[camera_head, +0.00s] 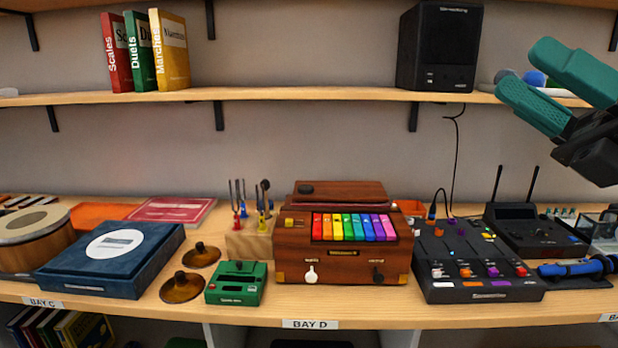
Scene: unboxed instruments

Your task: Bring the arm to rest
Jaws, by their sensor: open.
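My gripper (530,95) is at the upper right of the head view, with its two green fingers pointing left and spread apart. It is open and nothing shows between the fingers. It hangs in the air in front of the upper shelf's right end, apart from the instruments below. Part of my black wrist shows at the right edge; the rest of the arm is out of view.
The lower shelf holds a wooden box with rainbow keys (343,248), a black mixer (475,265), a green pedal (237,284), a blue box (112,258) and a drum (35,238). A black speaker (440,47) and books (145,50) stand on the upper shelf (300,95).

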